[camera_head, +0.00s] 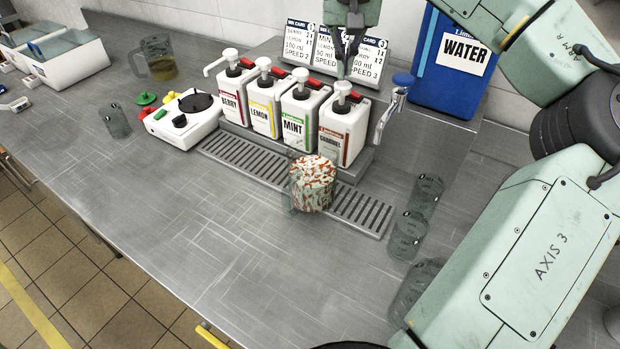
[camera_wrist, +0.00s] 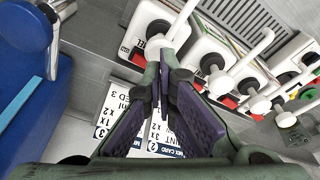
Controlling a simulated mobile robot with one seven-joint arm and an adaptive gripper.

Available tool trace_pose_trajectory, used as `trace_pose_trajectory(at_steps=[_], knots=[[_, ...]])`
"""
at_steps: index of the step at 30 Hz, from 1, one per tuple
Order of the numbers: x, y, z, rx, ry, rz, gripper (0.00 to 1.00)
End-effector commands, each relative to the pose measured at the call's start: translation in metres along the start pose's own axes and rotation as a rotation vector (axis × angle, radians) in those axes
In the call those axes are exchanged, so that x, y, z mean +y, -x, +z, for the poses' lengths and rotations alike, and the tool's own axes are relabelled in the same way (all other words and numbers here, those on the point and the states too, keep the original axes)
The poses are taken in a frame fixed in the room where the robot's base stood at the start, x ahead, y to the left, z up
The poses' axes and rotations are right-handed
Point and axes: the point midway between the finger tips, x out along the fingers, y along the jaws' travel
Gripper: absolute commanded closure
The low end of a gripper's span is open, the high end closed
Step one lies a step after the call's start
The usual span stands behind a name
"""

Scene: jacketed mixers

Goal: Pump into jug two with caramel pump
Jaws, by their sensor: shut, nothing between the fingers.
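The caramel dispenser (camera_head: 330,145) is the rightmost of the syrup bottles, and its white pump head (camera_head: 343,88) stands upright. My gripper (camera_head: 348,66) is shut and empty, pointing down, with its fingertips just above or at the caramel pump head; contact cannot be told. In the wrist view, my gripper (camera_wrist: 165,68) covers part of the caramel pump (camera_wrist: 157,32). A jug (camera_head: 312,183) with mottled red, white and green contents or surface stands upright on the drip grate in front of the caramel dispenser. Its number cannot be read.
Berry (camera_head: 229,98), lemon (camera_head: 264,108) and mint (camera_head: 297,115) dispensers stand left of caramel. Recipe cards (camera_head: 338,55) stand behind. A blue water tank (camera_head: 450,75) with a tap is at right. Clear jugs (camera_head: 407,235) stand right. A white mixer base (camera_head: 185,120) is left. The front counter is clear.

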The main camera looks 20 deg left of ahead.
Motion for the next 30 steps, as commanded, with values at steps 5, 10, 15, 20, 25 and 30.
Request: trace_pose_trajectory(at_steps=[5,10,15,20,25,30], knots=[[0.0,0.004,-0.001,0.001,0.0,0.0,1.0],[0.0,0.021,-0.004,0.001,-0.002,0.001,1.0],[0.0,0.038,-0.008,0.002,0.0,0.001,1.0],[0.0,0.052,-0.011,0.001,-0.002,0.0,1.0],[0.0,0.059,-0.012,0.0,0.0,0.0,1.0],[0.0,0.059,-0.012,0.0,0.0,0.0,1.0]])
